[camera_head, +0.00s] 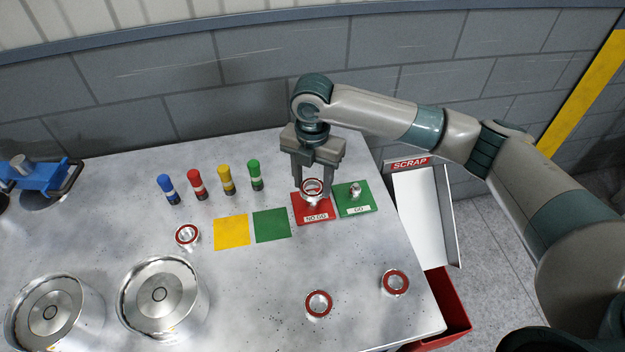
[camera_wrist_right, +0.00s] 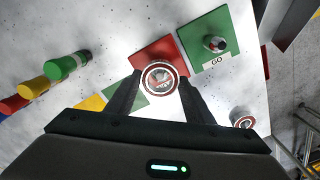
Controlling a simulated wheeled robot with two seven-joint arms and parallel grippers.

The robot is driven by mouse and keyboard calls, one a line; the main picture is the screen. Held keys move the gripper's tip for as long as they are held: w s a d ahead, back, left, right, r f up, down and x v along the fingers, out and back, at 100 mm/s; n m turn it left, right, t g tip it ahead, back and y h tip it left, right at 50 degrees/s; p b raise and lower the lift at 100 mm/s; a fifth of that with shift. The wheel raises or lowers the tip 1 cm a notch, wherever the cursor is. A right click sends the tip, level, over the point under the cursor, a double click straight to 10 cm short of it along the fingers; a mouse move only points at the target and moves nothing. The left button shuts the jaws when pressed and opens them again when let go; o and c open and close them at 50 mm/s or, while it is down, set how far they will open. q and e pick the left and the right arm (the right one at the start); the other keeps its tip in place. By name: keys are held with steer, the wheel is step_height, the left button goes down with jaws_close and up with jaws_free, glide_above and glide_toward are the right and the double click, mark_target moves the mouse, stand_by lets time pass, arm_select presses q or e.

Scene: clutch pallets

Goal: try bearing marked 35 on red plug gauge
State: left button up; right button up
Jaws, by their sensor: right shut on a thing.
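My right gripper (camera_head: 312,188) is shut on a bearing (camera_head: 312,193) with a red ring and silver rim, at the red NO GO plug gauge (camera_head: 315,212). In the right wrist view the same bearing (camera_wrist_right: 160,77) sits between the fingertips, in front of the red base (camera_wrist_right: 158,50). Its marking is too small to read surely. The red gauge's plug is hidden by the bearing, so I cannot tell whether the bearing is above it or around it. The green GO gauge (camera_head: 355,207) stands right beside it with its metal plug bare. My left gripper is not in view.
Loose bearings lie at the front (camera_head: 318,304), front right (camera_head: 396,283) and left (camera_head: 187,235). Coloured cylinders (camera_head: 197,185) stand at the back, near yellow (camera_head: 231,232) and green (camera_head: 271,225) squares. Two metal bowls (camera_head: 162,297) are front left. A SCRAP chute (camera_head: 424,215) is off the right edge.

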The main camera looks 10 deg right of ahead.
steer(key=shift+p, duration=0.7)
stand_by(0.8)
steer(key=shift+f, duration=0.4)
stand_by(0.9)
steer(key=o, duration=1.8)
steer(key=shift+r+p, duration=0.15)
steer(key=shift+p, duration=0.15)
step_height(320, 180, up, 6)
steer(key=p, duration=0.5)
steer(key=shift+p, duration=0.3)
step_height(320, 180, up, 3)
steer(key=shift+f, duration=0.1)
